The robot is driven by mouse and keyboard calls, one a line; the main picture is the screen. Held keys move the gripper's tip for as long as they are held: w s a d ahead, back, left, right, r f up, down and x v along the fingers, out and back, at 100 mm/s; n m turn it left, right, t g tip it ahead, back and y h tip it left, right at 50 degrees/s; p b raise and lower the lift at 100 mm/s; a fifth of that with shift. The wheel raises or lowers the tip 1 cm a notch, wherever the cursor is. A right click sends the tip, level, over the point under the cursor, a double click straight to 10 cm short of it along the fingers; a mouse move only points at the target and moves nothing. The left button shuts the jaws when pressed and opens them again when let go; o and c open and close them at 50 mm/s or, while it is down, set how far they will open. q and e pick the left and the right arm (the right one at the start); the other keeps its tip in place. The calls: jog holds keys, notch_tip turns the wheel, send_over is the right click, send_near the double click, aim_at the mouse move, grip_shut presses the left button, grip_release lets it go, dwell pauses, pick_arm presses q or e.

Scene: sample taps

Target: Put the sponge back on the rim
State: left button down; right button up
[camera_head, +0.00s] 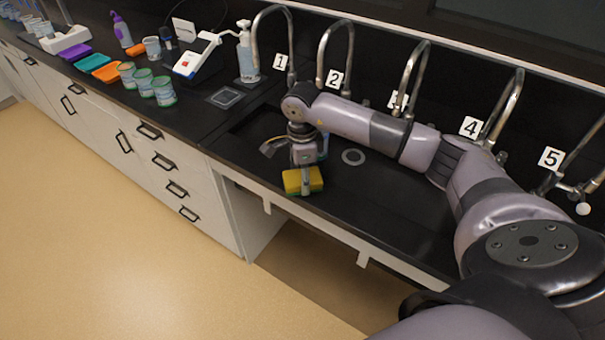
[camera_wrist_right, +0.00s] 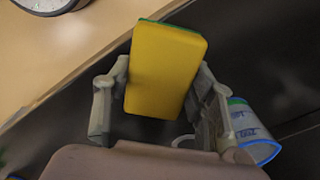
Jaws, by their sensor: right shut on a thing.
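The yellow sponge with a green side (camera_head: 291,182) is in my right gripper (camera_head: 305,176), over the front rim (camera_head: 250,168) of the dark sink, left of the middle. In the right wrist view the sponge (camera_wrist_right: 165,72) sits between the two fingers of the gripper (camera_wrist_right: 160,85), its yellow face toward the camera. The gripper is shut on it. I cannot tell whether the sponge touches the rim. My left gripper is not in view.
Numbered taps, such as tap 2 (camera_head: 349,55), line the back of the sink. A labelled cup (camera_wrist_right: 250,128) is close beside the right finger in the wrist view. Cups (camera_head: 163,91), trays and a soap pump bottle (camera_head: 246,58) stand on the left counter.

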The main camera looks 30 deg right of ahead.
jog(key=shift+f, duration=0.2)
jog(key=o, duration=1)
jog(key=shift+r, duration=0.2)
